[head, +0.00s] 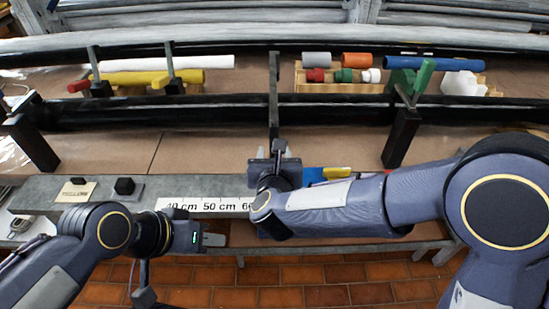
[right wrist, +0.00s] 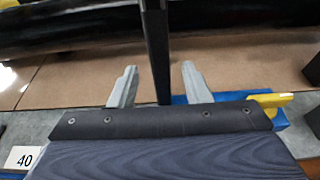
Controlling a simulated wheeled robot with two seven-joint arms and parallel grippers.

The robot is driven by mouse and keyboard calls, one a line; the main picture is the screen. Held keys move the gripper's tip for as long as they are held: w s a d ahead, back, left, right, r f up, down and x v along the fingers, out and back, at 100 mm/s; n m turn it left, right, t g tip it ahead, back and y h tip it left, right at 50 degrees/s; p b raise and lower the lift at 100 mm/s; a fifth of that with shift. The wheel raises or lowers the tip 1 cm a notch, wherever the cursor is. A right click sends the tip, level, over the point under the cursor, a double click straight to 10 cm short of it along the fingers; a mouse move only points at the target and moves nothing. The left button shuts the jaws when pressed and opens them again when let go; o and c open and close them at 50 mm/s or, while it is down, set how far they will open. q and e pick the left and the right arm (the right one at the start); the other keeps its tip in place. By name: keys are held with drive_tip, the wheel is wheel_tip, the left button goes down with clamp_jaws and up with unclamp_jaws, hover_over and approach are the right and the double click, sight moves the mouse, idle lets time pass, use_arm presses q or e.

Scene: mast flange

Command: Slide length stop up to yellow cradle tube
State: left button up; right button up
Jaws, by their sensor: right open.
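A short yellow tube (head: 337,172) lies on a blue block (head: 312,177) at the right end of the ruler; both also show at the right of the right wrist view, the tube (right wrist: 271,99) and the block (right wrist: 281,121). A small black block (head: 124,186) stands on the grey bench left of the ruler; I cannot tell if it is the length stop. My right gripper (head: 279,155) is open over the bench, left of the blue block. In the right wrist view its fingers (right wrist: 152,85) are apart, with nothing visibly held. My left gripper (head: 213,240) is low in front of the ruler; its jaw opening is unclear.
The ruler (head: 206,204) is partly covered by my right arm. A dark post (head: 273,95) stands behind the right gripper. Behind, a rack holds a long yellow tube (head: 203,77), a white tube (head: 206,62), a blue tube (head: 449,64) and several short pieces.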

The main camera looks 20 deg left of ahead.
drive_tip(key=shift+p+x, duration=0.55)
drive_tip(key=shift+x, duration=1.85)
clamp_jaws()
use_arm(q)
drive_tip(key=shift+r, duration=0.6)
